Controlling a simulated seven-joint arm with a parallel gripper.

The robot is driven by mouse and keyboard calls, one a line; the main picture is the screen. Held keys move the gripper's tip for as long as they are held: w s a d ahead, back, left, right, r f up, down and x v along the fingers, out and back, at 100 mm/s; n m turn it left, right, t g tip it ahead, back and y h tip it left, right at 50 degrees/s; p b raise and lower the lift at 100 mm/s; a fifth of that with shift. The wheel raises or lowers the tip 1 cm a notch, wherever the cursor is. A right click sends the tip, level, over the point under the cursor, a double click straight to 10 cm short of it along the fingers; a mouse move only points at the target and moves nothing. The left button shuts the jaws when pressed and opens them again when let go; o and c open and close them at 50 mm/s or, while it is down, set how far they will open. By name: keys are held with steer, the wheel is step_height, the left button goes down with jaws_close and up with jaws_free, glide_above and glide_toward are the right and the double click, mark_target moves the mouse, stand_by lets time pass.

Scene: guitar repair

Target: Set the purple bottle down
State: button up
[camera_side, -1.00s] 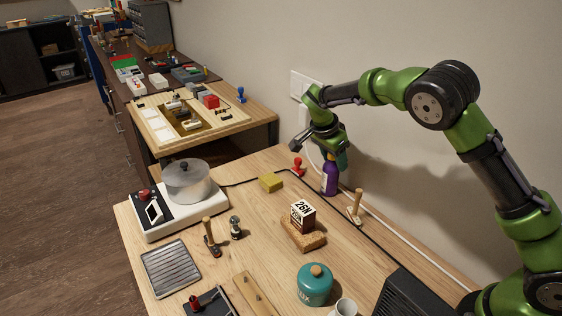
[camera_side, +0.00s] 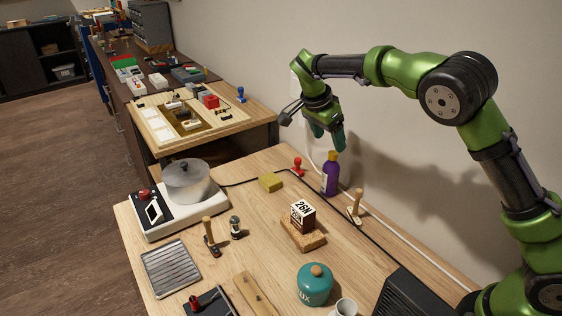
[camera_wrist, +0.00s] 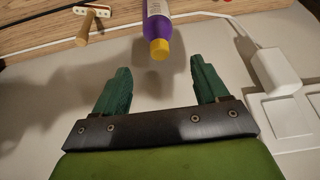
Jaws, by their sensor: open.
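The purple bottle (camera_side: 331,177) has a yellow cap and a pale label. In the side view it stands upright on the wooden table, near the wall. My gripper (camera_side: 327,141) is above the bottle, with its green fingers apart and clear of the cap. In the wrist view the bottle (camera_wrist: 157,28) shows at the top, beyond the fingertips. My gripper (camera_wrist: 158,80) is open there with nothing between its fingers.
A wooden-handled tool (camera_side: 356,206) stands right of the bottle, and a red stamp-like piece (camera_side: 298,167) is left of it. A yellow block (camera_side: 271,182) lies further left. A dark cable (camera_side: 345,222) runs past the bottle. A white plug (camera_wrist: 272,60) is at the wall.

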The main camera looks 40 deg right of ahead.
steer(key=s+r+n+t+y, duration=0.3)
steer(key=s+r+n+y, duration=0.3)
steer(key=s+r, duration=0.55)
steer(key=s+a+f+n+t, duration=0.2)
steer(key=s+n, duration=0.2)
steer(key=s, duration=0.4)
steer(key=s+a+f+n+t, duration=0.1)
steer(key=s+n, duration=0.3)
steer(key=s, duration=0.4)
steer(key=shift+a+f+t+y, duration=0.35)
steer(key=shift+a+t, duration=0.25)
steer(key=shift+a, duration=0.2)
